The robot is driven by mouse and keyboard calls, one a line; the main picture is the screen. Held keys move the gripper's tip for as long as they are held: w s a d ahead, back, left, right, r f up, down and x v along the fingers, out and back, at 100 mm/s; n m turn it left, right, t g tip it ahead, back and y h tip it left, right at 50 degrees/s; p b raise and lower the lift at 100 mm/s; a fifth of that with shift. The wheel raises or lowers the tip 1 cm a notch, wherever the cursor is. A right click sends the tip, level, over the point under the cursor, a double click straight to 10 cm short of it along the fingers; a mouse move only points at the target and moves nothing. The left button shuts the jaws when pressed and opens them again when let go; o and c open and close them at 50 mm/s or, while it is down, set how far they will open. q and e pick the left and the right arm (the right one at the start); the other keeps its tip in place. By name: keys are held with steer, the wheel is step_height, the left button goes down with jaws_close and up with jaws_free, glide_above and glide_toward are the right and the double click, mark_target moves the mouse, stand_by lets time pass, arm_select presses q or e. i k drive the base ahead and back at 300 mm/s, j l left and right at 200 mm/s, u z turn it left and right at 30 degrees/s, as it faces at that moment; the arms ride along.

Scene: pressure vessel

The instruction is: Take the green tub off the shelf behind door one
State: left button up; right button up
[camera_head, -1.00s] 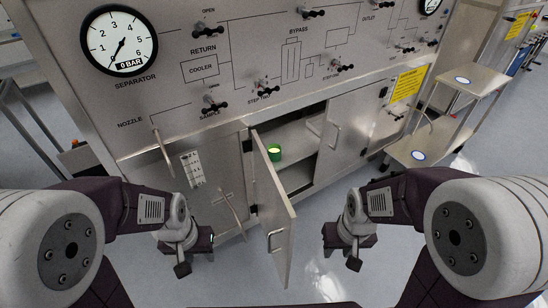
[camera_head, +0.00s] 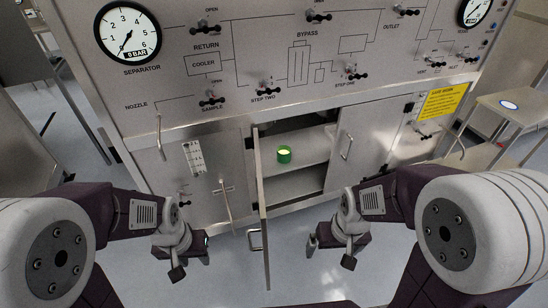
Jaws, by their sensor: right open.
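The green tub (camera_head: 284,155) stands upright on the upper shelf (camera_head: 309,153) inside the open cabinet, its top pale yellow. An open door (camera_head: 261,208) is swung out toward me, seen almost edge-on, with its handle low on its left side. My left gripper (camera_head: 192,262) is in front of the cabinet, left of the open door, well apart from the tub; its jaw gap is hard to make out. My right gripper (camera_head: 329,252) is open and empty, right of the open door, lower and nearer than the tub.
A second door (camera_head: 354,140) with a handle stands right of the opening. The valve panel (camera_head: 300,60) overhangs the cabinet. A side table (camera_head: 510,108) stands at the right. Floor is clear between my grippers and the cabinet, apart from the open door.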

mark_target(283, 152)
steer(key=i+l+u, duration=0.1)
steer(key=l+u, duration=0.25)
steer(key=l, duration=0.2)
steer(key=l+u, duration=0.3)
steer(key=l, duration=0.2)
steer(key=l+u, duration=0.35)
steer(key=l, duration=0.2)
steer(key=k+l+u, duration=0.1)
steer(key=l+u, duration=0.25)
steer(key=l, duration=0.2)
steer(key=k+l+u, duration=0.15)
steer(key=l+u, duration=0.15)
steer(key=l, duration=0.2)
steer(key=i+l+u, duration=0.1)
steer(key=l+u, duration=0.25)
steer(key=l, duration=0.2)
steer(key=l+u, duration=0.35)
steer(key=l, duration=0.25)
steer(key=l+u, duration=0.35)
steer(key=l, duration=0.25)
steer(key=i+l, duration=0.1)
steer(key=l, duration=0.3)
steer(key=i+l, duration=0.1)
steer(key=l, duration=0.3)
steer(key=u, duration=0.05)
